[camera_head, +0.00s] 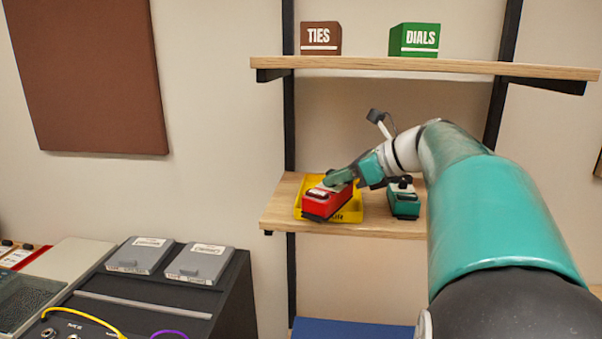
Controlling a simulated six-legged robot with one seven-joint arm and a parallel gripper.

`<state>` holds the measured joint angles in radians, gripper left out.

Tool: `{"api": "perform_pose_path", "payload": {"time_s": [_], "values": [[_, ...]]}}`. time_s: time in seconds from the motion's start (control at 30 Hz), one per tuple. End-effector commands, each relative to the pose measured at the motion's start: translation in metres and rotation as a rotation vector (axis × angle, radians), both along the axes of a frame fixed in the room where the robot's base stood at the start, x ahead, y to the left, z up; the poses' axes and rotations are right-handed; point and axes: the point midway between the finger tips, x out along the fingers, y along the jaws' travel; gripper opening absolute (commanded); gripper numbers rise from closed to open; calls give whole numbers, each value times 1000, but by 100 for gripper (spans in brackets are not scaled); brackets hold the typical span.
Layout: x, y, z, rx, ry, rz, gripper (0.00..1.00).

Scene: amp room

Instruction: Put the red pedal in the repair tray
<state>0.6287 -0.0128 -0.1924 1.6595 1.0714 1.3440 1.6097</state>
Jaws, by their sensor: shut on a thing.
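The red pedal (325,202) is at the yellow repair tray (354,211) on the lower wooden shelf. It appears over the tray's inside, its front end near the tray's front edge. I cannot tell whether it rests on the tray floor or is held just above it. My gripper (338,179) reaches in from the right and is shut on the red pedal from above. Its fingers hide part of the pedal's top. The tray's label is mostly covered by the pedal.
A teal pedal (404,202) stands on the lower shelf (281,208), right of the tray. The upper shelf (372,64) holds a brown TIES box (321,38) and a green DIALS box (414,40). Two grey boxes (140,255) lie on black equipment at left.

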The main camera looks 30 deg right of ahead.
Motion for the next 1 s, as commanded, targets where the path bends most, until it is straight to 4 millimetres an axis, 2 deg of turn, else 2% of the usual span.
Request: {"api": "perform_pose_path", "payload": {"time_s": [0.2,0.43,0.7,0.9,1.0], "values": [[38,-29,0,0,-1,0,0],[71,-54,1,-1,-2,0,0],[85,-65,0,0,-2,0,0],[84,-63,-29,2,-2,0,0],[83,-63,-34,1,-3,0,0]]}}
